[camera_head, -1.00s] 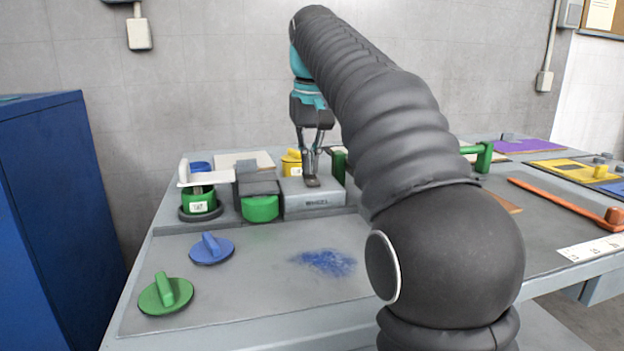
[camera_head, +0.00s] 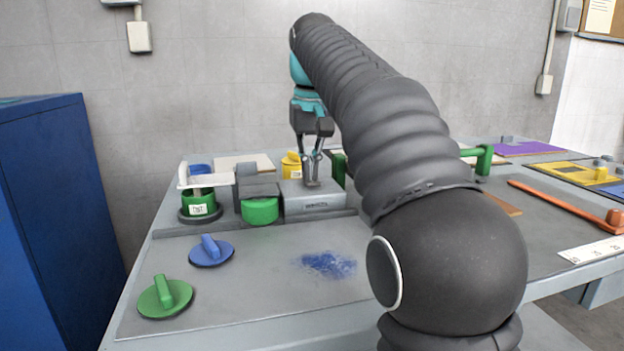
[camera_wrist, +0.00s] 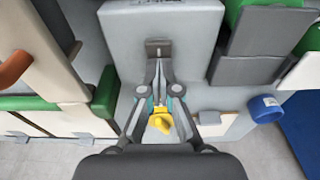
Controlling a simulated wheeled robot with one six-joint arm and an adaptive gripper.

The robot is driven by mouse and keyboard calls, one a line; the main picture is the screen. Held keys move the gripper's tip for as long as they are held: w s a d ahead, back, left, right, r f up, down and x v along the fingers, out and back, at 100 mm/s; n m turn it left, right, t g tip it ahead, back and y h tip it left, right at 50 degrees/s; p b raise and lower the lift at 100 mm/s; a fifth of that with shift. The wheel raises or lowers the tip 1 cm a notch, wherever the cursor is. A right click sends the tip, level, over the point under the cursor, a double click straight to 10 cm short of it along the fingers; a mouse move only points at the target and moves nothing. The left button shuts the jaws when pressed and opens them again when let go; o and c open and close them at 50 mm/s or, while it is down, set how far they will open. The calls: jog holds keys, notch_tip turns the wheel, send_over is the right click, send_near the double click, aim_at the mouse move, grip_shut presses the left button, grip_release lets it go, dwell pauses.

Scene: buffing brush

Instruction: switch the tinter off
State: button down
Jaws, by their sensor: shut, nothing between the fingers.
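The grey box (camera_head: 325,203) stands on the bench, with lettering on its front that I cannot read clearly now. A small dark switch (camera_wrist: 158,47) sits on its top. The box also shows in the wrist view (camera_wrist: 190,28). My gripper (camera_head: 312,181) is shut and empty, pointing down over the box top. In the wrist view its fingertips (camera_wrist: 158,66) are at the near end of the switch; I cannot tell whether they touch it. A labelled green pot (camera_head: 198,207) stands left of the box; its label seems to read "TINT". No part is named tinter for certain.
A grey block with a green drum (camera_head: 260,210) stands directly left of the box. Blue (camera_head: 211,251) and green (camera_head: 165,297) knobbed discs lie in front, beside blue powder (camera_head: 328,264). My arm hides the bench's middle.

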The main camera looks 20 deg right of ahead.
jog(key=shift+r+p, duration=1.75)
jog(key=shift+r, duration=1.65)
